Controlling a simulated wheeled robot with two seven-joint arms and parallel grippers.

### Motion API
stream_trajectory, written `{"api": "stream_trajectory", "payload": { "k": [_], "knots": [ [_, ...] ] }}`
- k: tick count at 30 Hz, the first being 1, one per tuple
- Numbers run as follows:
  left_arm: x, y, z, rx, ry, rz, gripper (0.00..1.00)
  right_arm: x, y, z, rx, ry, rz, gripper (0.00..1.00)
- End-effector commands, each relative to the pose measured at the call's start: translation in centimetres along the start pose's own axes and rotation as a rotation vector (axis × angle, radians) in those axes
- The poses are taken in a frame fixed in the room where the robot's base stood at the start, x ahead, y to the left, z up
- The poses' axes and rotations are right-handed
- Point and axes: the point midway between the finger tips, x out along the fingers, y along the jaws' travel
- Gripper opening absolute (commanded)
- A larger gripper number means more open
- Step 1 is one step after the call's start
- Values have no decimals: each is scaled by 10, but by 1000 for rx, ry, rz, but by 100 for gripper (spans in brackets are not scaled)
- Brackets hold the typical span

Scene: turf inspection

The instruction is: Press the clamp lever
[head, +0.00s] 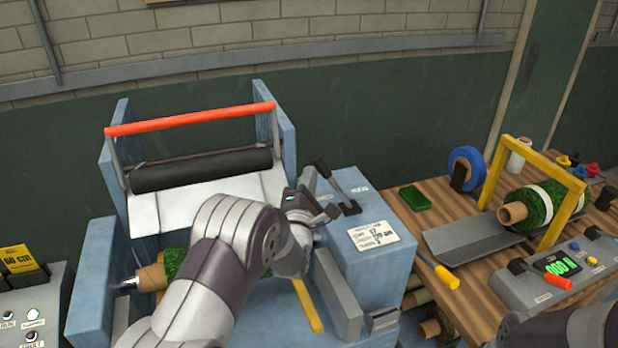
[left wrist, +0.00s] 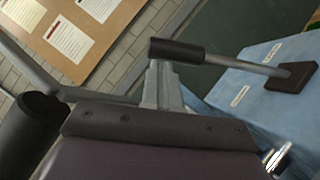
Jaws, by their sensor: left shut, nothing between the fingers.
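The clamp lever (head: 333,184) stands on the blue machine housing, tilted up to the left from a dark base, with a black grip at its raised end. My left gripper (head: 328,212) is shut and empty, just left of and below the lever in the head view. In the left wrist view, the lever's black grip (left wrist: 178,50) lies at the tips of the left gripper (left wrist: 160,72). I cannot tell whether they touch. My right gripper is not in view.
The blue machine (head: 375,265) has a red crossbar (head: 190,118) over a dark roller (head: 200,169). A turf roll is partly hidden behind my left arm. The wooden table (head: 440,210) at right holds a green block (head: 415,198), a turf roll (head: 535,206) and a display box (head: 545,280).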

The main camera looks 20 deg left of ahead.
Motion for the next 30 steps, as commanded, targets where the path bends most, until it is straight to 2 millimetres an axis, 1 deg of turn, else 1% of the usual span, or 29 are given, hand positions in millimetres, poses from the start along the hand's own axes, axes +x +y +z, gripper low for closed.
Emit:
{"api": "stream_trajectory", "payload": {
  "k": [4,8,14,20,26,30],
  "knots": [
    [2,2,4,17,-1,-11,0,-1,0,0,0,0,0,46],
    [8,4,12,55,-3,-36,0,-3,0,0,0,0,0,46],
    [23,7,36,170,-5,-112,0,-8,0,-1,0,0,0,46],
    [43,5,66,325,-5,-214,0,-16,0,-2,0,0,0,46],
    [62,-4,95,481,-4,-323,0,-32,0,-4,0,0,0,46],
    [75,-13,113,586,-3,-396,0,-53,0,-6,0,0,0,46]
  ]
}}
